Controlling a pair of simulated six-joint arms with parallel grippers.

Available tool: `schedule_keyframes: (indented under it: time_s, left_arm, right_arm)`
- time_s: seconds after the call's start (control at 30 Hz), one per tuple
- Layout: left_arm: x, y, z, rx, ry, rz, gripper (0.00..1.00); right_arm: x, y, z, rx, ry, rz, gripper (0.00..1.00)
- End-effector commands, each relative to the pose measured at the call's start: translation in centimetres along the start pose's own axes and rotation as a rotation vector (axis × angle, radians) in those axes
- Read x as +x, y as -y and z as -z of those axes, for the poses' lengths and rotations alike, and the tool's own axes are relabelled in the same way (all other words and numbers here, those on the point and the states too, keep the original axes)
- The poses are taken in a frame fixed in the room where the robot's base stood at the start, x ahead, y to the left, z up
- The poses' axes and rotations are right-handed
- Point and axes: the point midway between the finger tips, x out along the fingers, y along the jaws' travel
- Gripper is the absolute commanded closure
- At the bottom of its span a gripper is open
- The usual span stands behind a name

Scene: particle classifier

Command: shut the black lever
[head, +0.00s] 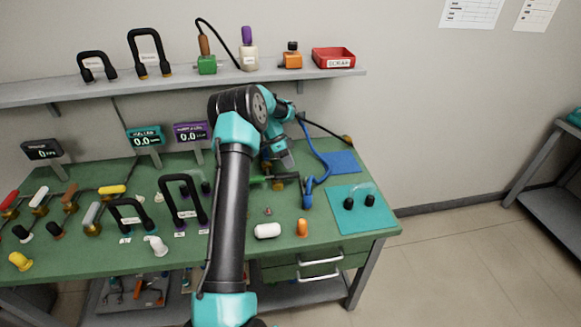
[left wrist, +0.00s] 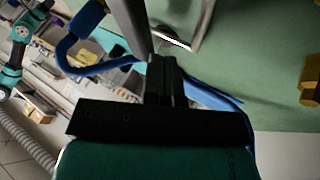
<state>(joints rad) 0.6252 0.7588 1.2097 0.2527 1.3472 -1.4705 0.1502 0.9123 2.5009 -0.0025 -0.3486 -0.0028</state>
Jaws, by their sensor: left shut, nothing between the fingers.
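No lever stands out clearly as the black one. A row of levers with red, white (head: 40,200), brown and grey handles is on the green bench at the left. A green-handled valve (head: 262,180) sits mid-bench, partly hidden behind my left arm. My left gripper (head: 287,163) points down above the bench near that valve, and its fingertips are hard to make out. In the left wrist view its dark fingers (left wrist: 162,70) are together, with nothing seen between them. My right gripper is not in view.
A blue hose (head: 318,160) curves beside my left gripper to a blue pad (head: 343,162). Black looped handles (head: 182,200) stand left of my arm. A teal mat (head: 345,222) with two black knobs lies at the right. A shelf (head: 180,85) runs behind the bench.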

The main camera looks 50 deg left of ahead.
Motion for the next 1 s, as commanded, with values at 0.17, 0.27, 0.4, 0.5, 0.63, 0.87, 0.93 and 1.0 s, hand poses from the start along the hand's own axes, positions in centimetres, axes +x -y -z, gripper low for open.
schedule_keyframes:
  time_s: [0.17, 0.27, 0.4, 0.5, 0.63, 0.87, 0.93, 1.0]
  left_arm:
    - [-2.9, 0.1, -0.1, 0.0, -0.001, 0.004, 1.0]
    - [-4.3, 0.1, 0.0, 0.001, -0.001, 0.004, 1.0]
    - [-5.5, 0.0, 0.0, 0.001, 0.0, 0.003, 1.0]
    - [-5.8, 0.0, 0.0, 0.001, 0.0, 0.002, 1.0]
    - [-5.8, 0.0, 0.0, 0.001, 0.0, 0.001, 1.0]
    - [-5.7, 0.0, 0.0, 0.001, 0.0, 0.002, 1.0]
    - [-5.7, 0.0, 0.0, 0.001, 0.0, 0.002, 1.0]
    - [-5.5, 0.1, 0.3, 0.003, 0.001, 0.007, 1.0]
  right_arm:
    - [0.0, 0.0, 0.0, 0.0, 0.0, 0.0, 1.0]
    - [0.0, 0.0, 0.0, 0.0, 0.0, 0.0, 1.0]
    - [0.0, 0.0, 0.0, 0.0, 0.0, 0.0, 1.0]
    - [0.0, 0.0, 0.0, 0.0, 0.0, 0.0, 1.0]
    - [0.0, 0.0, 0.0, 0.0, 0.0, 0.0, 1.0]
    - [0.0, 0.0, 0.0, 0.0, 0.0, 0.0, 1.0]
    - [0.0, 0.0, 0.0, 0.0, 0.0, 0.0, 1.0]
    - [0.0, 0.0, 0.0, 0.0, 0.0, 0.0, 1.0]
